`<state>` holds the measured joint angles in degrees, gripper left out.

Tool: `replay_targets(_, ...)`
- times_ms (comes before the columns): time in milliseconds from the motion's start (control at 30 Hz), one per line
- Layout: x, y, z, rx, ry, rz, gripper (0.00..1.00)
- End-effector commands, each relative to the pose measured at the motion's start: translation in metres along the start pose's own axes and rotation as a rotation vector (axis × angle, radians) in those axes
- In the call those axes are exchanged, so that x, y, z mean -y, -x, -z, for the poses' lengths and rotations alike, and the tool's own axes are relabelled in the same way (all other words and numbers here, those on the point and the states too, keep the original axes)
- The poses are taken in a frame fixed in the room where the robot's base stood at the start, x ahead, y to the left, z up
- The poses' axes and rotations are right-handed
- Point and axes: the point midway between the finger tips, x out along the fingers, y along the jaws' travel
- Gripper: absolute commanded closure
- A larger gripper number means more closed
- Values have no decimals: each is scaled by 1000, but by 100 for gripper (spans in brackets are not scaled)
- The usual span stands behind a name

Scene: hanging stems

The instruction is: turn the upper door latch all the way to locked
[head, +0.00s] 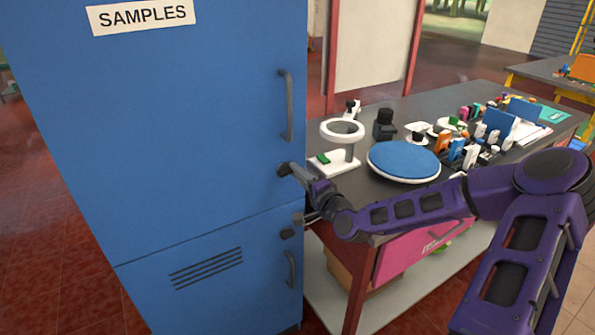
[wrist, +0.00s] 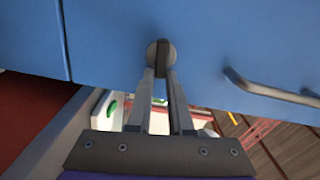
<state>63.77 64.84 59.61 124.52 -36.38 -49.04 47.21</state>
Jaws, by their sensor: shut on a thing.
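The upper door latch (head: 283,169) is a small dark knob on a round grey base, on the right edge of the blue cabinet's upper door. In the wrist view the latch (wrist: 160,50) has a dark bar that runs up and down the picture, in line with my fingers. My gripper (head: 293,172) reaches it from the right. In the wrist view the two fingers of my gripper (wrist: 159,73) close on the latch bar and partly hide it. The latch's locked mark, if any, does not show.
The upper door handle (head: 287,105) is above the latch. A lower latch (head: 287,233) and a lower handle (head: 291,269) are below. A dark workbench (head: 340,200) with a magnifier stand (head: 341,147) and a blue round pad (head: 404,161) stands close on the right, under my arm.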

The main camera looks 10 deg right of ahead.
Motion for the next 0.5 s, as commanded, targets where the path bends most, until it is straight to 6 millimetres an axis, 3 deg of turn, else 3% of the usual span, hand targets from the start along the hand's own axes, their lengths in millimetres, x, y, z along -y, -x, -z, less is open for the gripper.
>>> replay_targets(500,-2,0,0,-1,-149,3,100)
